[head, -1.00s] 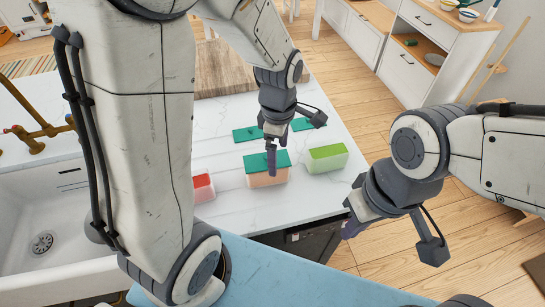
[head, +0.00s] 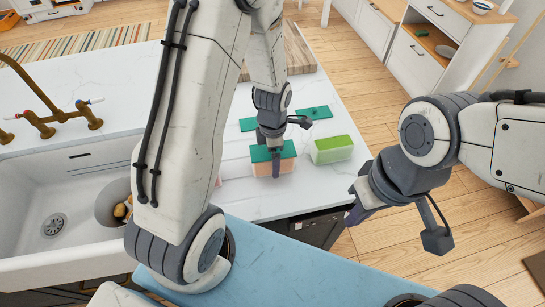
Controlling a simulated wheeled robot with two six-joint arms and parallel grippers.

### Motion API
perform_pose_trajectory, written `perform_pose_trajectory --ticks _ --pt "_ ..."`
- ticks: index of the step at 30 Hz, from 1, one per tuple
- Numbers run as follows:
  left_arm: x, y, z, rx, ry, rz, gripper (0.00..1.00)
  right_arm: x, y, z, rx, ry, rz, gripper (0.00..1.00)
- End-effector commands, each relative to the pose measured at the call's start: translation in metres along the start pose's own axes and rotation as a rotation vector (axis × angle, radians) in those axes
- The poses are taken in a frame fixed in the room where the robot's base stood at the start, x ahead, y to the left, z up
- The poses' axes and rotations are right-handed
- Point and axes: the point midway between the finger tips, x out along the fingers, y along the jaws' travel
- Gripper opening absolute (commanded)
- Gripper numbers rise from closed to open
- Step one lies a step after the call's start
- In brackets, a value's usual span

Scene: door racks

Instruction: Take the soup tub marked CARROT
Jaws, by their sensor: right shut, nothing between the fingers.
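A salmon tub (head: 273,168) with a teal lid (head: 285,149) on top stands on the white counter. I cannot read any mark on it. My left gripper (head: 275,165) points down at this tub, in front of its lid and near side. I cannot tell whether its fingers are apart or touch the tub. A green tub (head: 332,150) without a lid stands just right of it. Only a sliver of a reddish tub (head: 218,182) shows beside my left arm. My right gripper (head: 353,215) is shut and empty, off the counter's right edge.
Two flat teal lids, a left one (head: 248,124) and a right one (head: 315,112), lie behind the tubs. A wooden board (head: 300,55) is farther back. The sink (head: 55,190) holds a grey bowl (head: 108,205). Counter front is clear.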

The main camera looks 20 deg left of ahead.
Motion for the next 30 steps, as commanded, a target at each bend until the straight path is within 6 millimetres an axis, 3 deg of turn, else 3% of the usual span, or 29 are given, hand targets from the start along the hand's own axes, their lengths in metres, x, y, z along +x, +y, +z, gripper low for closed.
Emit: perform_pose_trajectory --ticks 6,13,14,18,19,20,30 --pt "0.02 -0.001 0.0 0.0 0.0 -0.002 1.0 -0.004 0.0 0.0 0.0 0.0 0.0 0.0" --pt "0.021 0.0 0.0 0.0 -0.001 0.0 1.0 -0.004 0.0 0.0 0.0 0.0 0.0 0.0" --pt "0.021 0.0 0.0 0.0 -0.001 0.0 0.96 -0.004 0.0 0.0 0.0 0.0 0.0 0.0" --pt "0.021 0.0 0.0 0.0 -0.001 0.0 0.43 -0.004 0.0 0.0 0.0 0.0 0.0 0.0" --pt "0.021 0.0 0.0 0.0 -0.001 0.0 0.31 -0.004 0.0 0.0 0.0 0.0 0.0 0.0" --pt "0.021 0.0 0.0 0.0 -0.001 0.0 0.26 -0.004 0.0 0.0 0.0 0.0 0.0 0.0" --pt "0.018 0.001 0.001 0.0 -0.003 0.002 0.26 -0.003 0.0 0.0 0.0 0.0 0.0 0.0"
